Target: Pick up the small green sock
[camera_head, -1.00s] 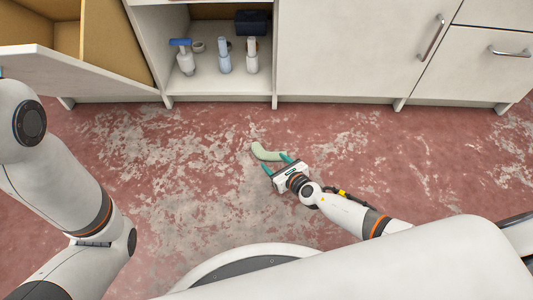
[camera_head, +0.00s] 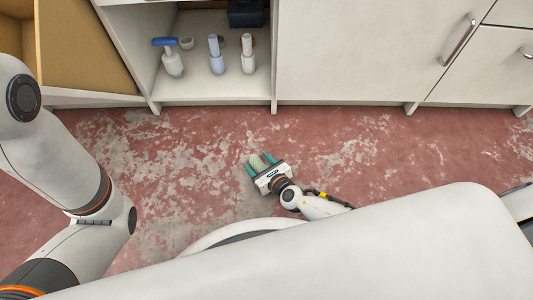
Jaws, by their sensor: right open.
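The small green sock (camera_head: 257,160) is pale green and lies on the red, worn floor in front of the cabinets. My right gripper (camera_head: 260,163) is down at the sock, its teal fingers open. The sock shows between the two fingers, and part of it is hidden by the gripper body. I cannot tell whether the fingers touch it. My left arm shows at the left edge of the view, but its gripper is out of view.
An open cabinet (camera_head: 157,75) holds a blue-topped spray bottle (camera_head: 173,62), two pale bottles (camera_head: 216,56) and a dark box (camera_head: 246,13). Closed white cabinet doors (camera_head: 360,50) stand to the right. A cabinet door stands open at upper left. The floor around the sock is clear.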

